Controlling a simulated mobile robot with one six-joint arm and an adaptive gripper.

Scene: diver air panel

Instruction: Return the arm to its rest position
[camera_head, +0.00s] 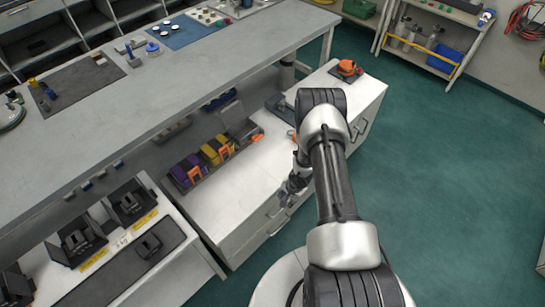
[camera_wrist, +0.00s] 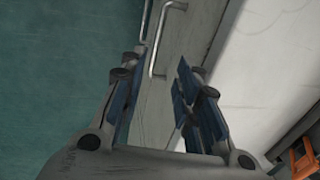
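My gripper (camera_wrist: 158,82) shows in the wrist view with its two blue-padded fingers apart and nothing between them. It points down past the edge of a white cabinet, with a drawer front and metal handles below. In the head view my gripper (camera_head: 291,188) is a small dark shape beside the low white cabinet (camera_head: 240,200), partly hidden by my own arm. My arm reaches forward from the bottom of the head view and bends down at the elbow. I cannot tell in the head view whether the gripper touches the cabinet.
On the cabinet top stand purple (camera_head: 187,171) and yellow battery-like blocks (camera_head: 216,149) in a grey holder. A long grey workbench (camera_head: 150,95) runs behind. A lower table with black chargers (camera_head: 79,240) is at left. An orange object (camera_head: 346,68) sits farther right. Green floor (camera_head: 450,190) is clear at right.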

